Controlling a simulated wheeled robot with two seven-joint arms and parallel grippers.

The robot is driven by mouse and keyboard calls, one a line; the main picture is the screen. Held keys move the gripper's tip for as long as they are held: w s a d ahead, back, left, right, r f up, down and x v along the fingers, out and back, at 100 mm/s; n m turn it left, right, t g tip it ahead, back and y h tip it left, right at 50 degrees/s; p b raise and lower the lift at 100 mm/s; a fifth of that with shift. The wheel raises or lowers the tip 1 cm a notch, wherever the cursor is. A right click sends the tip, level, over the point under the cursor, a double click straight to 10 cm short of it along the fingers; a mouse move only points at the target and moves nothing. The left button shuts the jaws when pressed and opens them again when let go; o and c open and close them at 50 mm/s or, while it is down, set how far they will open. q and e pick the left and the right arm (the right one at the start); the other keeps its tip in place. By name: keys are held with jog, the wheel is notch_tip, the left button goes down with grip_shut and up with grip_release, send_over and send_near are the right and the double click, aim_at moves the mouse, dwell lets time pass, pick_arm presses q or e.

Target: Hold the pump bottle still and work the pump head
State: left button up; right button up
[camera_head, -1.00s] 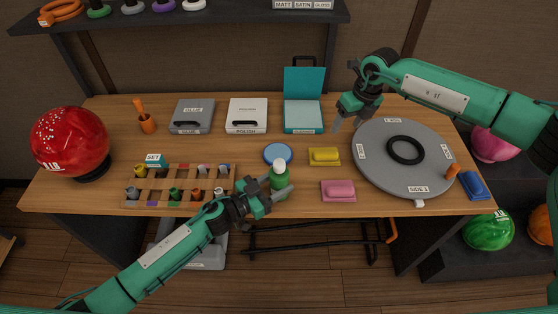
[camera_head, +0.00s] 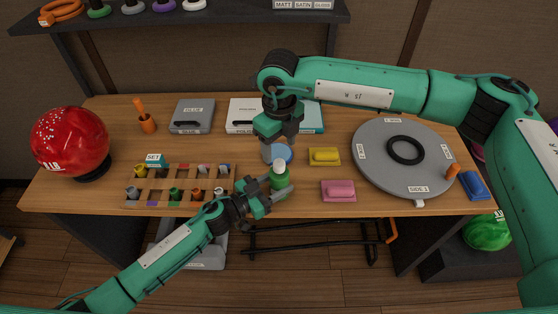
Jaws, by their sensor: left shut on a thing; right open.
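The pump bottle (camera_head: 279,177) is green with a pale top. It stands upright near the front edge of the table, in the middle. My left gripper (camera_head: 282,190) is shut on the bottle's body from the front left. My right gripper (camera_head: 279,155) is open, pointing down above and behind the bottle, over the blue disc (camera_head: 283,151). It appears apart from the bottle's top. The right fingers partly hide the blue disc.
A yellow block (camera_head: 324,156) and a pink block (camera_head: 339,190) lie right of the bottle. A grey turntable (camera_head: 380,178) fills the right side. A wooden rack (camera_head: 150,184) of small bottles and a red ball (camera_head: 70,140) are at left. Cases (camera_head: 192,115) stand behind.

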aim_at(279, 162)
jog(key=shift+f, duration=3.5)
